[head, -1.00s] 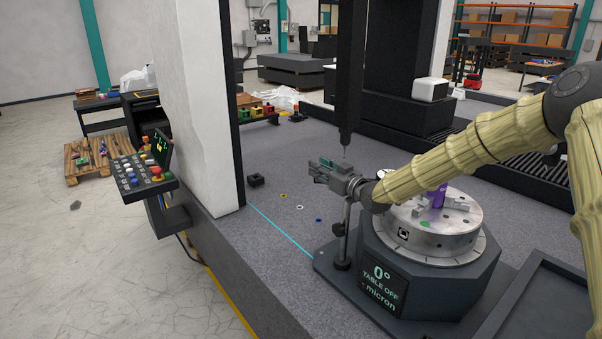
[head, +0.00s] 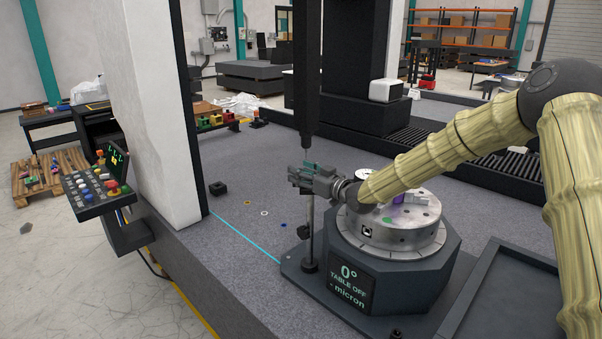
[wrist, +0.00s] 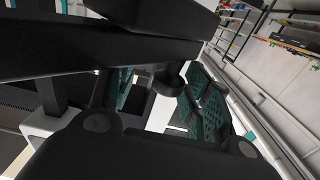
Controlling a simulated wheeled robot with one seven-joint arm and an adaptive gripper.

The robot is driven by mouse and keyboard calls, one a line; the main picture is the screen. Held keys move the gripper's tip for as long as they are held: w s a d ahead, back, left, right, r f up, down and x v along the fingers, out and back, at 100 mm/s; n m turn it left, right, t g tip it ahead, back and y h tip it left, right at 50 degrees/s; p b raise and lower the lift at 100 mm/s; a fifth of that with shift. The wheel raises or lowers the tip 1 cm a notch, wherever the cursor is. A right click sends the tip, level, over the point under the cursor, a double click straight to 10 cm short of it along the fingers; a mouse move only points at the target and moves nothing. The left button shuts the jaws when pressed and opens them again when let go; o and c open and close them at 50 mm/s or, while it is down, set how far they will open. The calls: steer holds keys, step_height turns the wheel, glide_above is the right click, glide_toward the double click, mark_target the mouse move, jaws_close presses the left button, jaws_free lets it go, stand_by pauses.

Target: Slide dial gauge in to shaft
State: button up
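My gripper (head: 298,176) is at the left end of my arm, in front of the rotary table and just below the black vertical spindle (head: 307,80). An upright metal post (head: 310,225) with a black knob stands on the base plate, its top end at my gripper. In the wrist view my gripper (wrist: 163,96) shows two teal-padded fingers set apart, pale background between them. A dark round-ended part (wrist: 168,78) shows between them; I cannot tell what it is. I cannot pick out the dial gauge for sure; large black shapes close to the wrist camera hide much.
The octagonal rotary table (head: 392,235) carries purple, green and grey pieces. A dark tray (head: 500,295) is at the front right. A black block (head: 218,188) and several small rings lie on the granite. A white column (head: 165,120) and control panel (head: 98,185) stand left.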

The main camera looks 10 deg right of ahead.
steer(key=shift+a+r, duration=0.1)
steer(key=shift+a, duration=0.2)
steer(key=v, duration=1.2)
steer(key=shift+d, duration=0.15)
